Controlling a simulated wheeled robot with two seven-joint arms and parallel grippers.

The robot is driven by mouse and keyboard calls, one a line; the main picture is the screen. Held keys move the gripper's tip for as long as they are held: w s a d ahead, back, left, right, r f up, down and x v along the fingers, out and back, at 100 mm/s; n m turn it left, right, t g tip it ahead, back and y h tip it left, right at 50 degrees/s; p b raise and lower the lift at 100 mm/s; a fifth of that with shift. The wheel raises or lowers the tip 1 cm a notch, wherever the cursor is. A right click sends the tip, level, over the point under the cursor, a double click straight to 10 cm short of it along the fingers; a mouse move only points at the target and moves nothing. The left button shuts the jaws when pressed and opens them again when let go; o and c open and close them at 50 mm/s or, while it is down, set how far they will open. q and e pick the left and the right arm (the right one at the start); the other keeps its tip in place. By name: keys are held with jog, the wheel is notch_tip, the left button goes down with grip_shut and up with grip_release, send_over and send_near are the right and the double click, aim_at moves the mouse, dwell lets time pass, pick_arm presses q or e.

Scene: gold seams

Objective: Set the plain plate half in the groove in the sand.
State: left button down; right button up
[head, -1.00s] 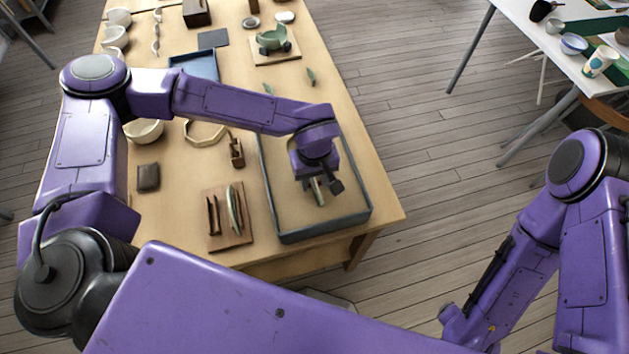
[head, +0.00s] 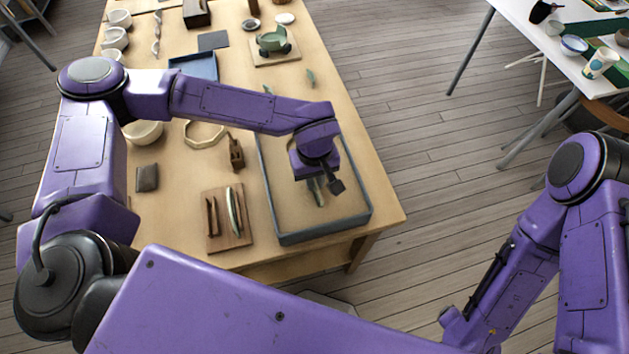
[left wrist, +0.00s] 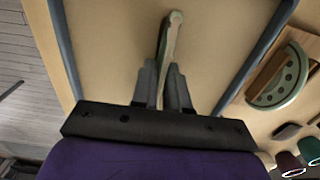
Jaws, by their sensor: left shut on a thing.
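My left gripper (head: 317,188) points down over the sand tray (head: 322,232) and is shut on a pale green plate half (head: 319,197). In the left wrist view, the plate half (left wrist: 171,45) shows edge-on, standing between the two fingers (left wrist: 164,85). It stands over the sand inside the tray walls. I cannot tell whether its lower edge touches the sand. The groove is not visible and may be hidden under the gripper and plate half. My right arm is at the right edge of the head view, but its gripper is not in view.
A wooden rack (head: 213,242) left of the tray holds another plate half (head: 234,212); the left wrist view shows a green one with a row of dark marks (left wrist: 278,82). A small brown wooden piece (head: 236,153) stands near the tray's left wall. Bowls line the table's left side.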

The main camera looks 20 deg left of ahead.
pick_arm(q)
notch_tip(320, 180, up, 9)
jog(key=shift+r+b, duration=0.15)
jog(key=shift+b, duration=0.55)
jog(key=shift+t+y, duration=0.3)
jog(key=shift+t, duration=0.2)
jog(key=shift+w+f+b, duration=0.1)
jog(key=shift+f+b, duration=0.65)
jog(key=shift+f, duration=2.1)
jog(key=shift+r+p, duration=0.1)
jog(key=shift+p, duration=0.35)
jog(key=shift+p, duration=0.3)
jog(key=shift+p, duration=0.35)
jog(key=shift+f, duration=0.3)
jog(key=shift+r, duration=0.1)
